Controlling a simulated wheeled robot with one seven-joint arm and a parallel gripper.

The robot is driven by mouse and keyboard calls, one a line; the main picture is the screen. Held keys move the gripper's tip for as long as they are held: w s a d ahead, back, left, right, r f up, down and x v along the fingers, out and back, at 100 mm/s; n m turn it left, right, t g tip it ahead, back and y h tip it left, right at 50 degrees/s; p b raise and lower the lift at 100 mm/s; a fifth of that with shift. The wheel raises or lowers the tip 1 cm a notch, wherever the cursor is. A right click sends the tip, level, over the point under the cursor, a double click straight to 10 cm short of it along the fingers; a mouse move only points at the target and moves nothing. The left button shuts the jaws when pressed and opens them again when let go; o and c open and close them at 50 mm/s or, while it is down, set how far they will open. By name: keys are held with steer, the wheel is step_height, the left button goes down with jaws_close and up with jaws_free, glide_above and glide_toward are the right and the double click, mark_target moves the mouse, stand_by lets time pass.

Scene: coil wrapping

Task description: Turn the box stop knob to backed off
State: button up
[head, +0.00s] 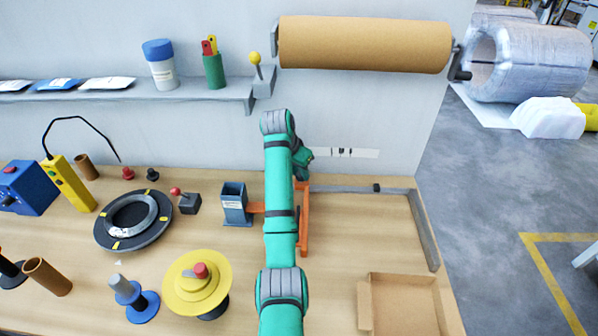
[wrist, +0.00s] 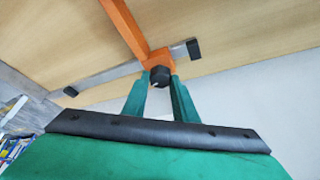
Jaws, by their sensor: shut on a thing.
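The box stop knob (wrist: 160,76) is a small dark round knob with a light mark, on the end of an orange bracket (wrist: 125,28). My gripper (wrist: 161,88) is shut on the knob, with one green finger on each side of it. In the head view the orange bracket (head: 304,228) shows beside my arm, on the table near the back wall. The knob and my fingertips are hidden behind my arm there. A white strip with dark marks (head: 345,153) is on the wall just right of my wrist.
A grey rail (head: 424,230) edges the table's right corner, with an open cardboard box (head: 403,305) in front. Left of my arm stand a blue-grey holder (head: 235,205), a yellow disc (head: 190,285) and a dark ring (head: 108,238). A brown paper roll (head: 365,45) hangs above.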

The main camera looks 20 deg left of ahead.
steer(key=n, duration=0.2)
steer(key=n+y, duration=0.1)
steer(key=n, duration=0.1)
steer(key=n+y, duration=0.1)
steer(key=n, duration=0.1)
steer(key=shift+d+f, duration=0.1)
steer(key=shift+d, duration=0.2)
steer(key=n+y, duration=0.1)
steer(key=n, duration=0.2)
steer(key=n+g+y, duration=0.1)
steer(key=n, duration=0.2)
steer(key=shift+d+n, duration=0.2)
steer(key=shift+n, duration=0.2)
steer(key=n+g+y, duration=0.1)
steer(key=n, duration=0.2)
steer(key=shift+w+n+g, duration=0.15)
steer(key=shift+n+g, duration=0.15)
steer(key=n+g, duration=0.1)
steer(key=n, duration=0.2)
steer(key=shift+w+d+n+y, duration=0.1)
steer(key=shift+n+y, duration=0.2)
steer(key=n+g, duration=0.1)
steer(key=n, duration=0.2)
steer(key=n+g, duration=0.1)
steer(key=n, duration=0.2)
steer(key=shift+w+f+g, duration=0.1)
steer(key=shift+g, duration=0.2)
